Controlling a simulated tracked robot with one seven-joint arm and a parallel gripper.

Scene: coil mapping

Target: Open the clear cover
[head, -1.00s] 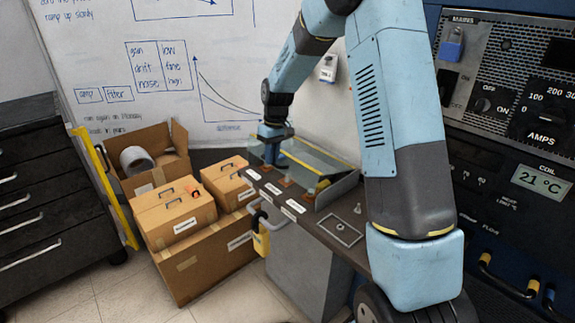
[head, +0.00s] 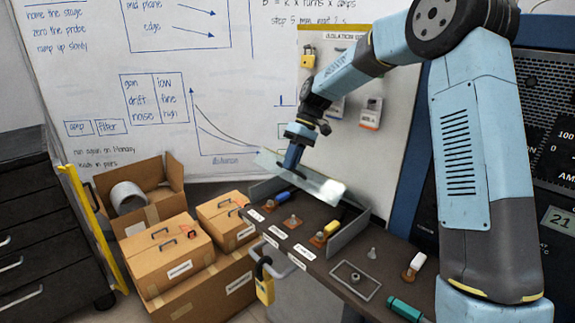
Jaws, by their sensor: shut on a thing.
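The clear cover (head: 322,187) is a see-through panel over a low grey tray (head: 350,234) on the dark bench. It is tilted up, apart from the tray's front edge, with the terminals showing below it. My gripper (head: 291,163) is at the cover's left part, shut on it. Its fingertips are small and partly hidden against the panel. Under the cover are a blue plug (head: 280,197), a bare orange-based terminal (head: 292,221) and a yellow plug (head: 327,230).
A yellow padlock (head: 265,290) hangs at the bench's front rail. A white-handled piece (head: 415,265) and a teal handle (head: 405,309) lie to the right. Cardboard boxes (head: 168,262) stand left of the bench. A whiteboard (head: 240,100) is behind, a control panel at right.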

